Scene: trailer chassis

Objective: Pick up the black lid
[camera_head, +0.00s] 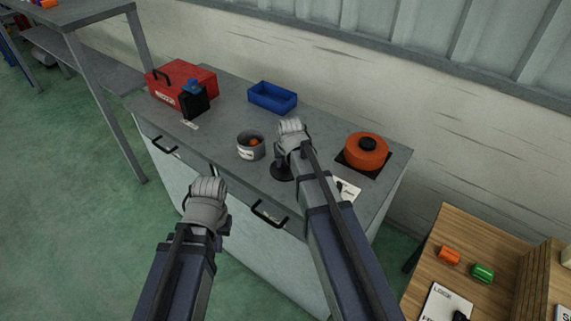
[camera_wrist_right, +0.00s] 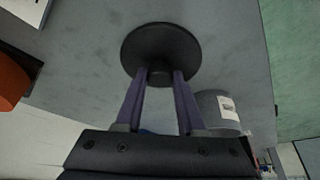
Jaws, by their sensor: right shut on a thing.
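The black lid (camera_head: 281,173) is a round dark disc with a knob, right of the grey pot on the workbench in the head view. It fills the upper middle of the right wrist view (camera_wrist_right: 160,48). My right gripper (camera_wrist_right: 159,78) has its two fingers closed on the lid's knob, and in the head view it is above the lid (camera_head: 286,158). I cannot tell whether the lid touches the bench.
The grey pot (camera_head: 244,151) stands open with something orange inside. An orange pot (camera_head: 365,154) sits on a black plate at the right. A blue bin (camera_head: 272,97) and red toolbox (camera_head: 180,84) are behind. A wooden table (camera_head: 433,262) stands at lower right.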

